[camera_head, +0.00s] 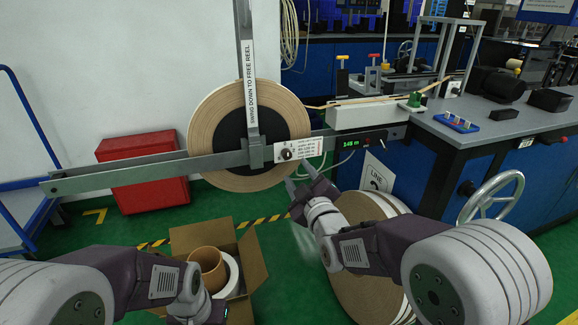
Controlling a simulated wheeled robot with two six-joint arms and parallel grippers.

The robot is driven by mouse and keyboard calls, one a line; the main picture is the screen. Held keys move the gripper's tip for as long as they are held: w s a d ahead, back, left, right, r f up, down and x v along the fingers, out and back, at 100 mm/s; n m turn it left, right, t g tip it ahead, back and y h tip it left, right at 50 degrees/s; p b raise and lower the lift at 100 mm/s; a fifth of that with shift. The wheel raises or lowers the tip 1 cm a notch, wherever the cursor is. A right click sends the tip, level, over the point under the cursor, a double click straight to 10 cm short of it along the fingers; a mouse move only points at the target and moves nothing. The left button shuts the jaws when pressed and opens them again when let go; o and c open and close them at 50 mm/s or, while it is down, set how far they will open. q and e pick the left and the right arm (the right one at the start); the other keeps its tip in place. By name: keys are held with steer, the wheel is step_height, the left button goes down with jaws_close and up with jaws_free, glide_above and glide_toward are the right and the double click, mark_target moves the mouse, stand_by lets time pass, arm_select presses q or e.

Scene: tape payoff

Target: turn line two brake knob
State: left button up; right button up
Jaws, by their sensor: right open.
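The brake knob (286,154) is a small dark round knob on a white plate, on the grey horizontal arm in front of a large tape roll (205,128). My right gripper (298,176) is open just below and slightly right of the knob, its fingers pointing up towards it. The fingers look empty, and a gap shows between them and the knob. My left arm reaches in at the bottom left, over the floor by the carton. Only the body of its gripper (200,316) shows at the bottom edge; its fingers are cut off.
A vertical bar (246,60) marked "SWING DOWN TO FREE REEL" crosses the roll. A green display (350,143) sits right of the knob. Below are an open carton (255,262) and more rolls (350,285). A red case (143,165) stands left; a bench (470,132) stands right.

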mark_target(288, 157)
steer(key=b+x, duration=0.2)
steer(key=x, duration=0.5)
steer(key=shift+w+a+f, duration=0.1)
steer(key=shift+w, duration=0.2)
steer(key=shift+w+a, duration=0.1)
steer(key=shift+w, duration=0.35)
jaws_close()
